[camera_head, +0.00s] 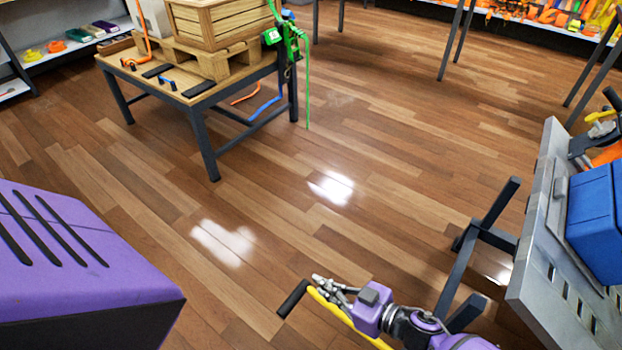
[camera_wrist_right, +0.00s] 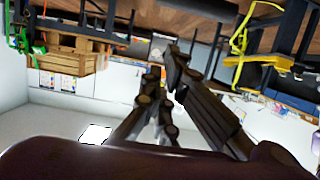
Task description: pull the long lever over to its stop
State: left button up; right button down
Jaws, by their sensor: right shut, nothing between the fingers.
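A long yellow lever (camera_head: 343,317) with a black grip (camera_head: 293,298) shows at the bottom of the head view. Its lower end leaves the picture. My right gripper (camera_head: 322,283) is beside the lever, close to the grip. Its fingers are shut and hold nothing. I cannot tell whether the fingers touch the lever. My left gripper is not in view.
A grey panel (camera_head: 543,215) with a blue bin (camera_head: 597,222) stands at the right. A second yellow, black-gripped part (camera_head: 601,116) shows beyond it. A table (camera_head: 207,98) with a wooden crate and straps stands at upper left. The wooden floor between is clear.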

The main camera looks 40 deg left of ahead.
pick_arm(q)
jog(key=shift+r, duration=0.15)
pick_arm(e)
jog(key=v, duration=0.2)
jog(key=shift+d+r, duration=0.1)
jog(key=shift+d, duration=0.15)
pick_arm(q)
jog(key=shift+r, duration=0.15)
